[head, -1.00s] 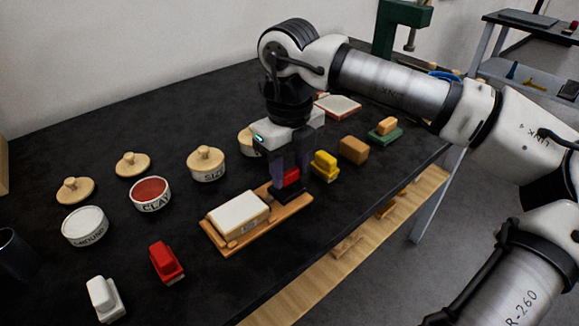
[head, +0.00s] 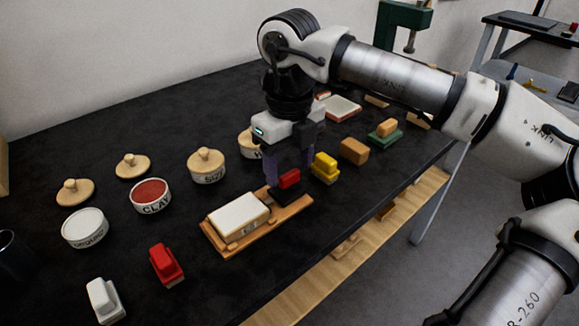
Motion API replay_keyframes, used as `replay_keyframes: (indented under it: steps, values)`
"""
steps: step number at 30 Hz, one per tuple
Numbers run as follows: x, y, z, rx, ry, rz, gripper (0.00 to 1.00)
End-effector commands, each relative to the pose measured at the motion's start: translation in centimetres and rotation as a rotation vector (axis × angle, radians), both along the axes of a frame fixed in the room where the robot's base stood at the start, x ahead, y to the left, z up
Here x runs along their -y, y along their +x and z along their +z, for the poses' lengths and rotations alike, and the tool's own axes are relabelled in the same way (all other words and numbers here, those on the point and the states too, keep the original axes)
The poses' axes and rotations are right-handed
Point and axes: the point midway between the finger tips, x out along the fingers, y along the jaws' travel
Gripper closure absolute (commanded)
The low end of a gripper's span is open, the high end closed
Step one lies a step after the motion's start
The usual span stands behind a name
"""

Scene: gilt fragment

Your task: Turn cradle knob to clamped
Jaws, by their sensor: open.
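The cradle (head: 230,247) is a wooden board holding a cream block (head: 238,213). At its right end is a dark base with a red knob (head: 290,179) on top. My gripper (head: 287,177) points down over this end, its fingers low near the red knob. The jaws are open. The fingers partly hide the knob and base, so I cannot tell whether they touch the knob. The knob's exact setting and any markings are not readable.
A yellow block (head: 325,168), a tan block (head: 354,151) and a green-based block (head: 385,134) stand to the right. A red block (head: 165,264) and white block (head: 104,299) stand front left. Labelled pots, including a clay pot (head: 150,195), and lids lie left.

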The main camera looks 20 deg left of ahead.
Motion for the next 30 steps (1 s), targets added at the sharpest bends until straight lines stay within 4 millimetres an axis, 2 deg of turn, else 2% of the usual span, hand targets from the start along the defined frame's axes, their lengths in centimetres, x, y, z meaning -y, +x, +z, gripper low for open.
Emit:
replay_keyframes:
  steps: [9,15,21,30]
  values:
    - [-0.1,0.0,7.3,0.004,0.001,0.0,0.4]
    - [0.0,0.0,10.8,0.003,-0.001,0.0,0.4]
    - [0.0,0.0,12.3,0.001,-0.001,0.001,0.4]
    - [0.0,0.0,12.4,0.001,-0.001,0.001,0.4]
